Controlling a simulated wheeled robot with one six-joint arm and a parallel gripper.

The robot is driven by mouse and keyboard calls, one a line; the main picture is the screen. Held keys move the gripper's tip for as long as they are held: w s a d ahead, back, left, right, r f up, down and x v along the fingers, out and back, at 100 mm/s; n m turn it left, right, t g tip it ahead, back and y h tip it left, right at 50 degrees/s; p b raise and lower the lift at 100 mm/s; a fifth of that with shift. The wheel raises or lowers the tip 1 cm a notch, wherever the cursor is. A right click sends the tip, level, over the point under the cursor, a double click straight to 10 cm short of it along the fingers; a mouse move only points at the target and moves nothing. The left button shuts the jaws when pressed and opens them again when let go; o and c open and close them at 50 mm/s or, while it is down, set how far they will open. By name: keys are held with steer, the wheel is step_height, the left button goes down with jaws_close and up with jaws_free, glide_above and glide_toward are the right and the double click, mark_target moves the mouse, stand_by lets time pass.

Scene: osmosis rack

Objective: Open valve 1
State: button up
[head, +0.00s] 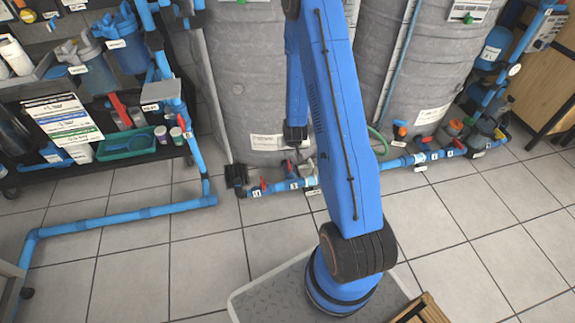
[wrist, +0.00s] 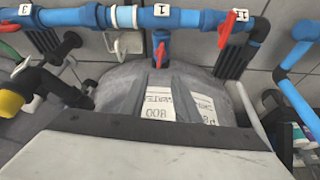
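In the wrist view, a blue pipe runs across the top with a label reading 1 (wrist: 161,11). Just below that label, a branch carries valve 1's red handle (wrist: 160,54), pointing down the picture along the branch. My gripper (wrist: 160,84) points toward it, with two grey fingers apart and nothing between them. The handle shows just beyond the fingertips and seems apart from them. In the head view, the low pipe by the grey tanks carries red handles, including one (head: 290,168) beside my arm. The labels there are too small to read, and my fingers are hidden.
A second red handle (wrist: 227,29) sits to the right on the same pipe, by a label reading 11. A grey tank (head: 250,80) with a white label stands close behind the pipe. A filter rack is at the left; the tiled floor (head: 125,270) is mostly clear.

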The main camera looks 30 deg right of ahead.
mark_target(289, 165)
steer(key=x, duration=1.7)
jaws_close()
